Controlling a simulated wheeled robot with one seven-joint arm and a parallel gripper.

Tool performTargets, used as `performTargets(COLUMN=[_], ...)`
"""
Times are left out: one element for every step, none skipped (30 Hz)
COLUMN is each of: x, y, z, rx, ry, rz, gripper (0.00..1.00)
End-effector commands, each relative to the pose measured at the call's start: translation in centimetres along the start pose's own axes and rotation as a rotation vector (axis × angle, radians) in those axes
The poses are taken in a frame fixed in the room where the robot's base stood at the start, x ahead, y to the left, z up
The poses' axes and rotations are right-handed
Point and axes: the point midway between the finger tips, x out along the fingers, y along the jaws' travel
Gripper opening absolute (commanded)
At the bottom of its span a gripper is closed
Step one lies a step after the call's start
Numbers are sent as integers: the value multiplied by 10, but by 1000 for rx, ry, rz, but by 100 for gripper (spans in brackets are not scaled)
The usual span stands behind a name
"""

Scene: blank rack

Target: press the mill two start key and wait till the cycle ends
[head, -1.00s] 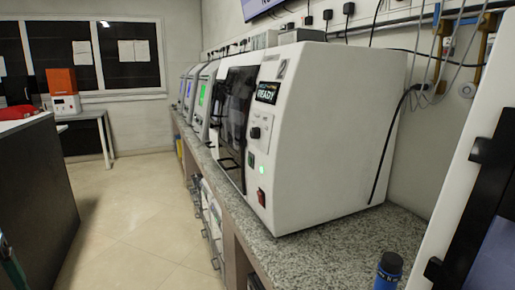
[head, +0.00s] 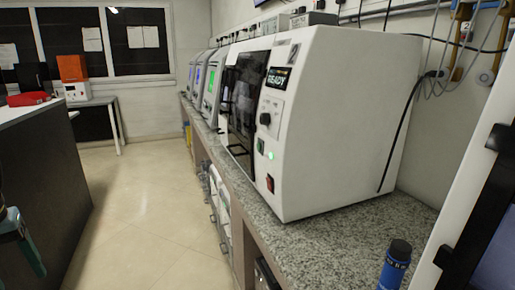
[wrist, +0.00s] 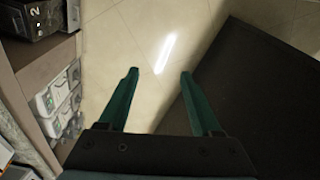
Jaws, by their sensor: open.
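The white mill marked 2 (head: 335,130) stands on the granite counter in the head view. Its small display (head: 278,78) reads READY. Below it are a dark knob (head: 265,118), a dark green key (head: 261,145) with a lit green light (head: 271,156) beside it, and a red switch (head: 270,184). Its dark front door (head: 243,95) looks closed. My gripper (wrist: 159,75) is open and empty in the wrist view, pointing at the floor, away from the mill. A green part of my arm shows at the lower left of the head view.
The granite counter (head: 330,225) carries a blue bottle (head: 395,265) at the front right. More machines (head: 203,80) stand beyond the mill. A dark cabinet (head: 40,190) is on the left. The tiled floor (head: 150,220) between is clear. Bins (wrist: 58,100) sit under the counter.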

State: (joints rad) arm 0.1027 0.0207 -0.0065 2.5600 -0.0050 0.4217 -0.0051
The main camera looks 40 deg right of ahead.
Motion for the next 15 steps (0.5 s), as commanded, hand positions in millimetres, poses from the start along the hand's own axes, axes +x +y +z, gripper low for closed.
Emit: performTargets(x=[0,0,0,0,0,0,0,0,0,0,0,0,0,0,0], y=[0,0,0,0,0,0,0,0,0,0,0,0,0,0,0], z=[0,0,0,0,0,0,0,0,0,0,0,0,0,0,0], rx=[0,0,0,0,0,0,0,0,0,0,0,0,0,0,0], ry=[0,0,0,0,0,0,0,0,0,0,0,0,0,0,0], rz=[0,0,0,0,0,0,0,0,0,0,0,0,0,0,0], gripper=[59,56,51,48,44,40,36,33,29,25,22,17,14,11,6])
